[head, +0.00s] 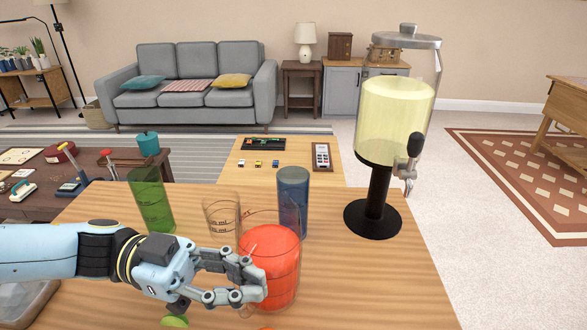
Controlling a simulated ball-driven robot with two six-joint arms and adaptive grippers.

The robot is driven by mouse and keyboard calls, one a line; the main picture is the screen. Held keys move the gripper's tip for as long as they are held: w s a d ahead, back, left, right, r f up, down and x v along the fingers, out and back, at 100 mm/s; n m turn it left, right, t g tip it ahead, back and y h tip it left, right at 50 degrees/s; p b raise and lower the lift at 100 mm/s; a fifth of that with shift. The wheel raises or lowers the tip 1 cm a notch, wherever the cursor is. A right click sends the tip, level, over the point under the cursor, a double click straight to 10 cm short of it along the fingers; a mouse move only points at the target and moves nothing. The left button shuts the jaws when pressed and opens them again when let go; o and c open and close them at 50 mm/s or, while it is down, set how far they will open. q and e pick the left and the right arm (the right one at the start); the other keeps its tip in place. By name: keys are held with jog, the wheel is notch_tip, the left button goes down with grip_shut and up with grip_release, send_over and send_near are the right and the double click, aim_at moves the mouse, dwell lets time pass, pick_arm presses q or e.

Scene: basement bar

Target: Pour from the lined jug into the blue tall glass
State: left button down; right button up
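A clear jug (283,263) holding red-orange liquid is at the front middle of the wooden table; I take it for the lined jug, though its markings are hard to make out. My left gripper (259,283) reaches in from the left, and its fingertips overlap the jug's left side. The fingertips look close together, but whether they grip the jug or its handle is hidden. The blue tall glass (293,198) stands upright just behind the jug, slightly right, and its lower part is partly covered. My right gripper is not in view.
A clear vessel with dark marks (221,213) stands left of the blue glass, and a green glass (150,205) is farther left. A dispenser of yellow liquid (396,115) stands on a black base at the right. Free tabletop (375,285) lies right of the jug.

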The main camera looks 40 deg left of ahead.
pick_arm(q)
jog(key=shift+s+a+r+p, duration=0.3)
jog(key=shift+a+r+p, duration=0.25)
jog(key=shift+p, duration=0.3)
jog(key=shift+s+a+f, duration=0.15)
jog(key=shift+a, duration=0.1)
